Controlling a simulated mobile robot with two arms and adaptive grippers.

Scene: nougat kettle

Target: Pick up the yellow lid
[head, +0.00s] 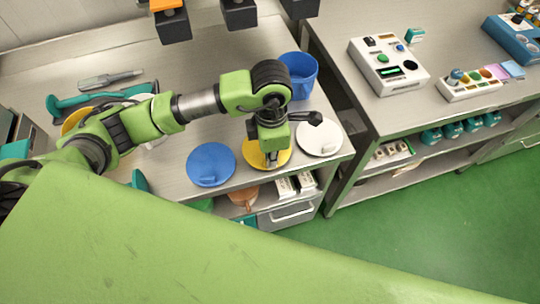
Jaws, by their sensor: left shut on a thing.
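The yellow lid (282,159) is a round disc near the front edge of the metal table, between a blue lid (211,165) and a white lid (319,139). My left gripper (271,158) points down over its middle and is shut on it. The gripper hides the lid's centre and whatever it grips there. I cannot tell whether the lid touches the table or is slightly above it. My right gripper is not in view.
A blue pot (300,72) stands behind the lids. A grey tool (110,78) and a teal-handled tool (72,101) lie at the back left. A yellow round thing (76,120) is partly behind my arm. A control box (389,64) stands on the right table.

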